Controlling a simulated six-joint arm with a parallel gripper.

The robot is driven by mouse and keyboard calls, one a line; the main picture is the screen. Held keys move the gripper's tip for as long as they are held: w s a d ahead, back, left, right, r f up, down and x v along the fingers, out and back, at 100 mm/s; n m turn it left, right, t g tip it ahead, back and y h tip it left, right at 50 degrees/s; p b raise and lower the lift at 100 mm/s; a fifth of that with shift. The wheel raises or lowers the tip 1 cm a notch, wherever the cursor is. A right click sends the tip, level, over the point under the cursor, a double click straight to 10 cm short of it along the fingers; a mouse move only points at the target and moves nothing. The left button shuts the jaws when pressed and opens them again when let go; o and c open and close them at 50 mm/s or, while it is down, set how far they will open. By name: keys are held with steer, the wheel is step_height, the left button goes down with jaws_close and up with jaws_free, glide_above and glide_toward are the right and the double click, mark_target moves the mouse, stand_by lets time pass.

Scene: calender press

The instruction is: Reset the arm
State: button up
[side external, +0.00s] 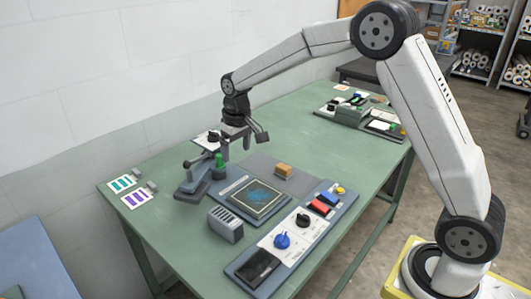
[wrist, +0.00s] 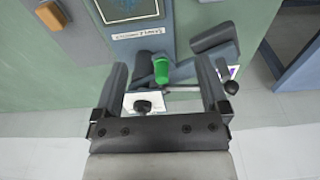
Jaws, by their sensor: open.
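My gripper (side external: 245,140) hangs over the far left part of the green table (side external: 310,130), with its jaws apart and nothing seen held. In the wrist view my gripper (wrist: 164,82) shows a finger on each side. A green knob or handle (wrist: 161,70) appears between the fingers in that view. In the side view the green handle (side external: 219,160) is just below and left of the gripper; whether they touch is unclear. It belongs to or stands beside a blue-grey device (side external: 190,182).
A framed dark panel (side external: 256,196), an orange-tan block (side external: 284,169) and a control panel with a blue knob (side external: 282,240) sit nearby. A grey slotted block (side external: 225,224) stands at the front. Two striped cards (side external: 136,199) lie at the left edge.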

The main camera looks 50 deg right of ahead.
steer(key=s+f, duration=0.2)
steer(key=s, duration=1)
steer(key=s+f+t, duration=0.1)
steer(key=s+f, duration=0.2)
steer(key=s, duration=0.9)
steer(key=shift+a+t, duration=0.3)
steer(key=shift+a, duration=0.05)
